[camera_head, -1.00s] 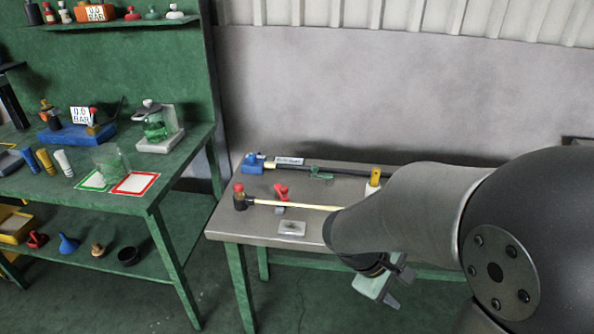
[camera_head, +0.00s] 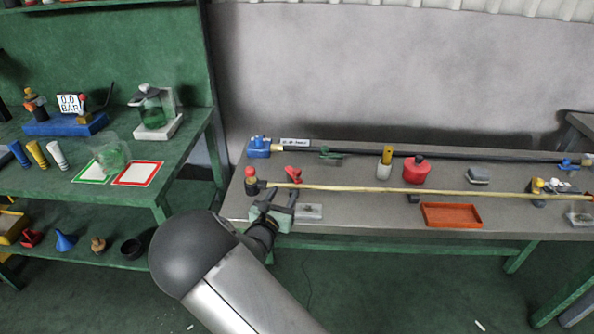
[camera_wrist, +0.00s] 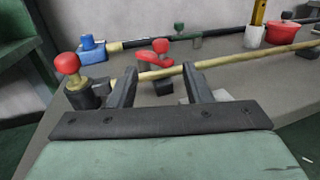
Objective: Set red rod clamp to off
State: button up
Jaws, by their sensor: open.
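The red rod clamp (camera_head: 292,173) is a small red lever with a rounded knob, near the left end of the bench. In the wrist view the clamp (camera_wrist: 155,57) appears beyond my fingertips, roughly between them, beside the pale rod (camera_head: 380,189). The rod (camera_wrist: 225,59) runs across just past the fingers. My gripper (camera_head: 279,195) is open and empty at the bench's front edge, on the near side of the rod. In the wrist view my gripper (camera_wrist: 160,70) has its two dark fingers apart. I cannot tell whether a finger touches the rod.
A red ball knob on a dark fitting (camera_head: 251,180) stands at the rod's left end. Behind are a blue block (camera_head: 259,147), a dark rod (camera_head: 450,156) and a green clamp (camera_head: 330,154). A red pot (camera_head: 416,171) and orange tray (camera_head: 452,214) stand further right.

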aim_at(295, 174)
jog(key=p+x, duration=0.1)
jog(key=x, duration=1.1)
jog(key=shift+w, duration=0.1)
grip_shut()
